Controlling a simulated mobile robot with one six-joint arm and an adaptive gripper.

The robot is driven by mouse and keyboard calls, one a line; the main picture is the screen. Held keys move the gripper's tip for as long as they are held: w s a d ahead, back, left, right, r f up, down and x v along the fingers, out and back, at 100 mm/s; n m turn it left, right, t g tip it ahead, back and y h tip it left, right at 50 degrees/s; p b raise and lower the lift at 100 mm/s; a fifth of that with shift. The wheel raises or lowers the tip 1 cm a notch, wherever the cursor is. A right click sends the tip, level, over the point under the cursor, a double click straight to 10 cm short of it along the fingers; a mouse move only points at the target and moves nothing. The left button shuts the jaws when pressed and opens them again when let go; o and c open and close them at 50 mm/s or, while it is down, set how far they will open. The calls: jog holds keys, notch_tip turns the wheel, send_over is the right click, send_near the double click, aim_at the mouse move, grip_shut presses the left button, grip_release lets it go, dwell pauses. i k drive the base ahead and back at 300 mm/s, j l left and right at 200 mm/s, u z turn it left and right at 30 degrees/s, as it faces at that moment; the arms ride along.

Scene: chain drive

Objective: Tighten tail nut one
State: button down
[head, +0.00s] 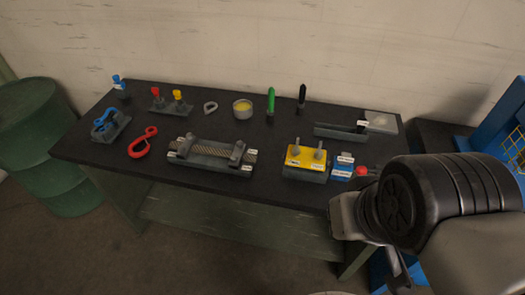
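A grey fixture (218,160) with a chain or ridged screw (207,151) lies at the front middle of the dark bench. It has end blocks on both sides and small white labels. Tail nut one cannot be singled out at this size; I cannot tell which small part or label is it. A yellow block (298,163) on a dark base stands to the right, with two grey upright studs or bolts on top. My arm fills the lower right, over the bench's right front corner. My gripper's fingers cannot be made out.
A red hook-shaped tool (143,142), a blue tool in a holder (107,124), a yellow-filled tin (242,108), green (271,100) and black (302,98) upright handles, and a long dark tray (338,131) share the bench. A green drum (45,145) stands left. Bare bench surrounds the fixture.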

aim_at(296, 151)
jog(key=i+l+u, duration=0.1)
jog(key=i+l, duration=0.55)
jog(key=l, duration=0.25)
jog(key=u, duration=0.05)
